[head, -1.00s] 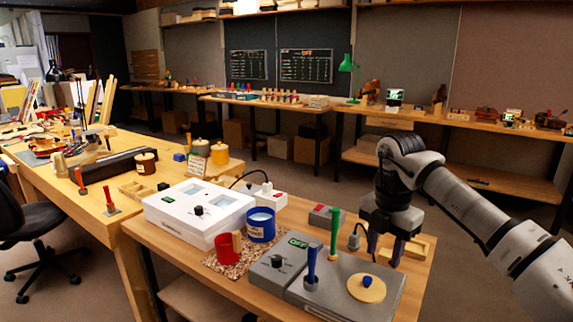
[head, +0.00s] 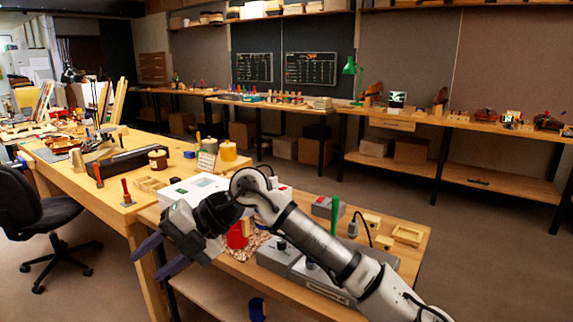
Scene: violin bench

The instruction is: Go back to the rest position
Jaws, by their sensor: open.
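My gripper (head: 147,266) is at the lower left of the head view, off the front left side of the near bench (head: 395,285). Its two purple fingers are spread, point down to the left, and hold nothing. My arm reaches across the bench from the lower right and bends at the elbow above the white box. It hides much of the bench top, including parts of the grey boxes and the white box.
A red mug (head: 237,237) stands on a speckled mat close behind my arm. A green handle (head: 334,220) stands upright. A wooden tray (head: 408,235) lies at the right. A blue object (head: 257,309) shows below the bench edge. A black chair (head: 45,215) stands left.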

